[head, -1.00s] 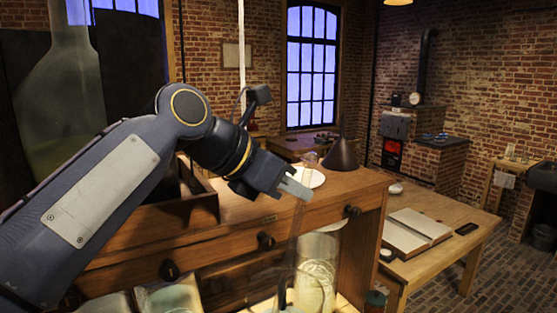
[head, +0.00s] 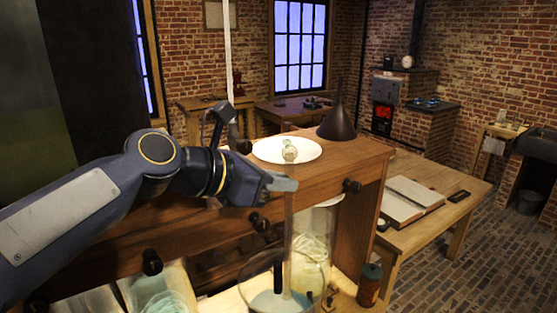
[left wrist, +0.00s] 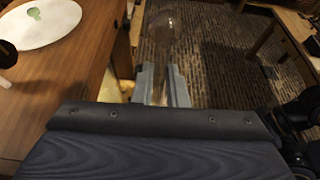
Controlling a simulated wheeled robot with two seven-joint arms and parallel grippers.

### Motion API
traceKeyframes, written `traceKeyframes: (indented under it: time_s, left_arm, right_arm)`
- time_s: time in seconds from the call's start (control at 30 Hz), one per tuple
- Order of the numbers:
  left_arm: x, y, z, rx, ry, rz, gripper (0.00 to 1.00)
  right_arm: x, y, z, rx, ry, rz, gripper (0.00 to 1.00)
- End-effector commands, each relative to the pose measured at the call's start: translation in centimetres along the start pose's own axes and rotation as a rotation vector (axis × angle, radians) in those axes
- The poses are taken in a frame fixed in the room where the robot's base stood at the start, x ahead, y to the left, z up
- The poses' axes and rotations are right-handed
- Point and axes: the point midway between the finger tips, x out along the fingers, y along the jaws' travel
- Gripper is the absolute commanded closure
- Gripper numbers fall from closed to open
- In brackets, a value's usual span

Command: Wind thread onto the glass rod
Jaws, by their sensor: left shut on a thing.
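My left gripper (head: 284,184) is shut on a clear glass rod (head: 289,240), which hangs upright below the fingers in front of the cabinet. In the left wrist view the gripper fingers (left wrist: 161,86) are close together, with a faint glassy shape beyond them. A small pale green and cream item (head: 289,151), perhaps the thread, sits on a white plate (head: 265,149) on the cabinet top, behind the gripper. The plate also shows in the left wrist view (left wrist: 62,22). I cannot make out any thread on the rod. My right gripper is not in view.
A dark cone (head: 338,122) stands on the wooden cabinet top (head: 350,150). Below are a glass jar (head: 318,240), a dark-rimmed round vessel (head: 266,298) and a rusty-red can (head: 370,285). An open book (head: 410,200) lies on the table at right.

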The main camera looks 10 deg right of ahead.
Motion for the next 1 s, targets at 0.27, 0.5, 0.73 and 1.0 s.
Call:
traceKeyframes:
  time_s: [0.27,0.5,0.73,1.0]
  left_arm:
    - [1.6,0.0,-3.9,0.0,0.0,0.0,1.0]
    - [2.8,0.0,-6.9,0.0,0.001,0.0,1.0]
    - [4.1,0.0,-9.9,-0.001,0.0,0.0,1.0]
    - [5.5,0.0,-13.4,-0.001,0.0,0.0,1.0]
  right_arm:
    - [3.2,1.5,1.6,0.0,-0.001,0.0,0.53]
    - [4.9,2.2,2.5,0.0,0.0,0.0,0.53]
    - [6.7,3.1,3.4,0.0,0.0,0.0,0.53]
    - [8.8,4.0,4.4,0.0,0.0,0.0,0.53]
